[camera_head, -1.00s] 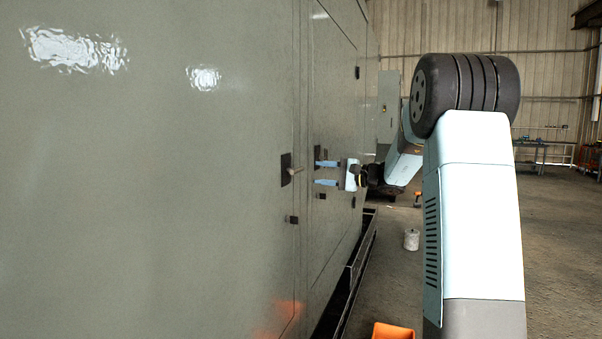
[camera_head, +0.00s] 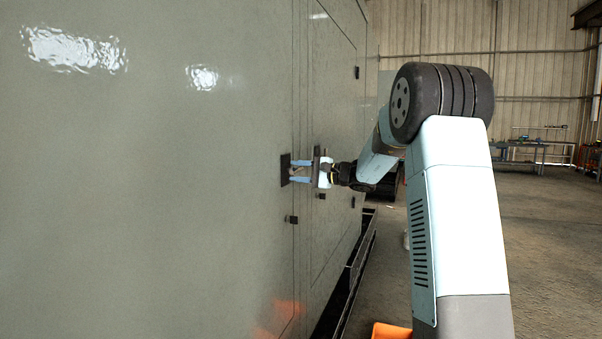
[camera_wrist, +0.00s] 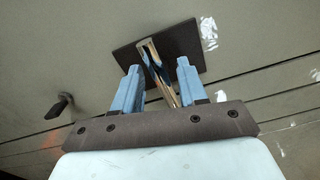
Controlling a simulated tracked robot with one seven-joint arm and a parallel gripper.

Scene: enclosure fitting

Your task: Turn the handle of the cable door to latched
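The cable door handle is a shiny metal bar (camera_wrist: 157,70) on a dark square plate (camera_wrist: 127,58) fixed to the grey enclosure wall. In the head view the plate (camera_head: 285,170) shows at the tips of my gripper, and the bar is mostly hidden by the fingers. My gripper (camera_head: 290,171) points at the wall with its two blue fingers. In the wrist view my gripper (camera_wrist: 158,78) is open, with the bar between the fingers. A gap shows on each side of the bar, so the fingers do not appear to squeeze it.
A second dark handle (camera_wrist: 60,106) sticks out of the wall at the left of the wrist view. A small dark fitting (camera_head: 291,219) sits below the plate. An orange box (camera_head: 391,331) lies on the floor. The floor (camera_head: 540,250) at right is open.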

